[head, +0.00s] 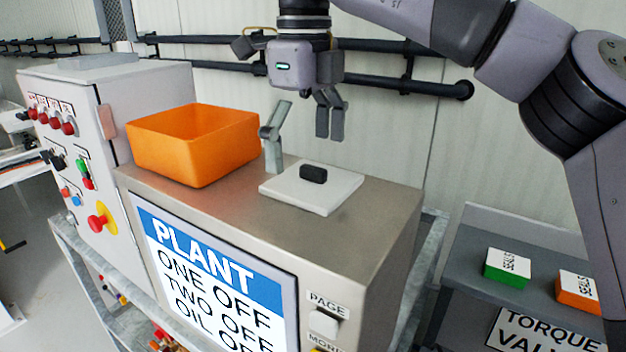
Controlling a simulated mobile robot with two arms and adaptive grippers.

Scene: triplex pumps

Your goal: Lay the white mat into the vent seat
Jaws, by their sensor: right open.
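The white mat (283,192) is a flat square piece lying on the metal top of the cabinet with the PLANT panel. A small black block (313,174) stands up from its middle. My right gripper (302,152) is open and empty, pointing down above and behind the mat. One finger appears at the mat's back left corner and the other above its back edge; I cannot tell whether the near finger touches anything. I cannot make out a vent seat in this view. My left gripper is not in view.
An orange open bin (190,150) stands left of the mat on the cabinet top (230,205). A control box (85,120) with buttons is further left. Green (505,268) and orange (578,289) boxes sit on a grey shelf at right. Dark pipes (405,85) run along the wall behind.

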